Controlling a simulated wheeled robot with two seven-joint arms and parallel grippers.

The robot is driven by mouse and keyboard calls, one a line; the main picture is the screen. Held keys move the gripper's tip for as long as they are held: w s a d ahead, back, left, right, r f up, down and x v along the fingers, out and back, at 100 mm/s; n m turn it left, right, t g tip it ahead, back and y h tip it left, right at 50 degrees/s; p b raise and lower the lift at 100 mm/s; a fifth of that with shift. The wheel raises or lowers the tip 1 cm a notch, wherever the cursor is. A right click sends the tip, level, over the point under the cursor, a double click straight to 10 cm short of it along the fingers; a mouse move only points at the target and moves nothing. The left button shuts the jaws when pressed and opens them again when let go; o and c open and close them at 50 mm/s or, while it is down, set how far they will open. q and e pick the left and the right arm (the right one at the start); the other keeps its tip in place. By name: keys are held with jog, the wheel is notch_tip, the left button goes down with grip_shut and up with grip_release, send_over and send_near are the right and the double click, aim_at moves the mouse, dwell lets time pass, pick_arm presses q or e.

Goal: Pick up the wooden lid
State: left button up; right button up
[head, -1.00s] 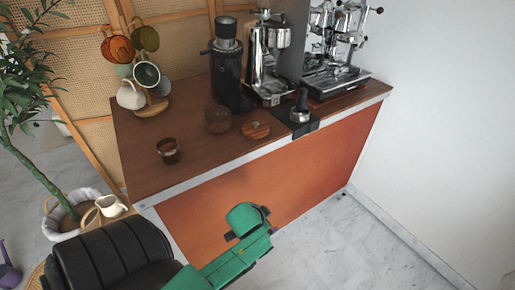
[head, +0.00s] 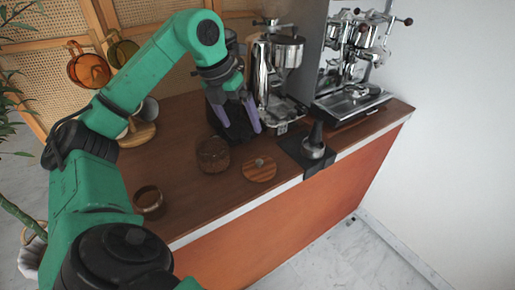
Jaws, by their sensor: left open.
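The wooden lid (head: 259,169) is a round striped disc with a small grey knob. It lies flat on the brown counter (head: 190,190), near the front edge. My left gripper (head: 243,132) hangs above the counter, behind and slightly left of the lid, with its two purple-grey fingers pointing down. It is open, with nothing seen between the fingers, and apart from the lid. My left arm hides most of the black grinder behind it. My right gripper is not in view.
A brown glass jar (head: 213,155) stands just left of the lid, and a brown cup (head: 149,201) farther left. A tamper (head: 315,143) stands on a black mat (head: 293,149) to the right. A chrome grinder (head: 276,70) and espresso machine (head: 352,70) stand behind.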

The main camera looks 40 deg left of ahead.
pick_arm(q)
jog(key=a+f, duration=0.1)
jog(key=b, duration=0.3)
send_near(254, 163)
jog(key=shift+s+d+r, duration=0.2)
jog(key=shift+s+d, duration=0.2)
jog(key=shift+d, duration=0.25)
jog(key=shift+w+a+f, duration=0.1)
jog(key=shift+w+f, duration=0.3)
jog(key=shift+f, duration=0.3)
jog(key=x, duration=0.3)
jog(key=a+p+x, duration=0.1)
jog(key=x, duration=0.1)
jog(key=shift+w+f, duration=0.25)
jog(key=shift+f, duration=0.05)
jog(key=shift+w+d+f, duration=0.1)
jog(key=shift+d+f, duration=0.05)
jog(key=shift+f, duration=0.2)
jog(key=c, duration=1)
jog(key=shift+c, duration=1.2)
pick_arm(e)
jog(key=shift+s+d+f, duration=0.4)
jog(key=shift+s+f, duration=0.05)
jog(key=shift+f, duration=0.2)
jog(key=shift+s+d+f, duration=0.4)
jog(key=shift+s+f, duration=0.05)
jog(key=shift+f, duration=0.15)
